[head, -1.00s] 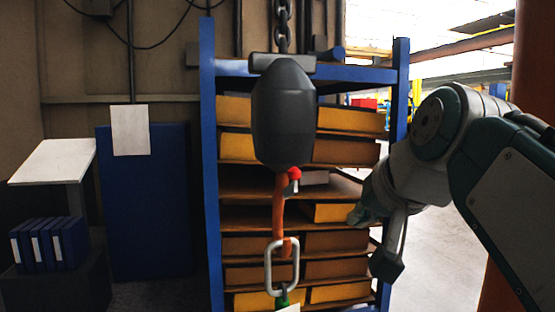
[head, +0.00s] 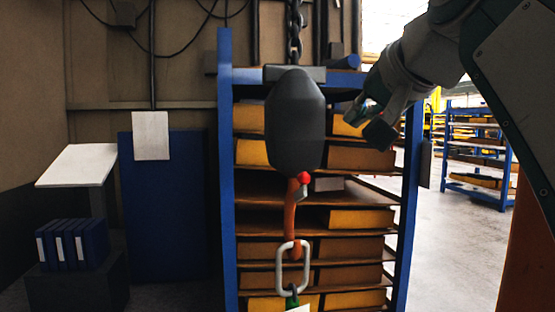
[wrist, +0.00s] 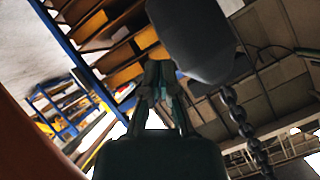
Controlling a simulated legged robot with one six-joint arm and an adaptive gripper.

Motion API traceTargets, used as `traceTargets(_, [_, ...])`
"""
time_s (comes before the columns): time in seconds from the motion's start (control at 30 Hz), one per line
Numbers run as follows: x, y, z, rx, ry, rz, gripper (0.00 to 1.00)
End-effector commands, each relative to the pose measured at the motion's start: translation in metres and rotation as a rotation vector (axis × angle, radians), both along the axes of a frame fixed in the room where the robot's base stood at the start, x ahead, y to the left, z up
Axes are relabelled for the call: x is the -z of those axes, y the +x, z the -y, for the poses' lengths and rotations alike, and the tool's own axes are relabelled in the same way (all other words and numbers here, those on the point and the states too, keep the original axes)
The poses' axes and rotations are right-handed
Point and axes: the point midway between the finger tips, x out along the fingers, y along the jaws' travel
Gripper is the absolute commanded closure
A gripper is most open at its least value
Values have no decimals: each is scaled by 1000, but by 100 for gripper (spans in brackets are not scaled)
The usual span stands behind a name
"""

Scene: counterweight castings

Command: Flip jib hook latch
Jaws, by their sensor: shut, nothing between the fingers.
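The orange jib hook (head: 290,222) hangs below a dark grey hook block (head: 294,125) in the head view. A red ball (head: 304,178) with a small grey latch lever (head: 300,193) sits at the hook's upper right. A pale oblong link (head: 280,270) hangs in the hook's lower end. My gripper (head: 365,112) is shut and empty, to the right of the block and higher than the latch. In the wrist view my gripper (wrist: 160,78) points up beside the block (wrist: 190,38); the hook and latch do not show there.
A blue-framed rack (head: 226,180) with yellow and brown boxes stands behind the hook. A chain (head: 296,38) runs up from the block and also shows in the wrist view (wrist: 240,118). A green piece (head: 292,301) hangs under the link. Open floor (head: 450,230) lies right.

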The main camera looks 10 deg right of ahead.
Motion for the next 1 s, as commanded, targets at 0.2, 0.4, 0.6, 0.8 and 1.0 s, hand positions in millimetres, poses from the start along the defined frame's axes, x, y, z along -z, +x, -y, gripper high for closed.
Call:
traceTargets(0.2, [12, 21, -4, -3, 1, -4, 100])
traceTargets(0.4, [29, 54, -8, -4, 1, -4, 100])
traceTargets(0.6, [47, 87, -13, -3, 1, -4, 100])
traceTargets(0.8, [64, 82, -26, -3, -1, 0, 100])
traceTargets(1.0, [76, 79, -34, -1, 0, -2, 100])
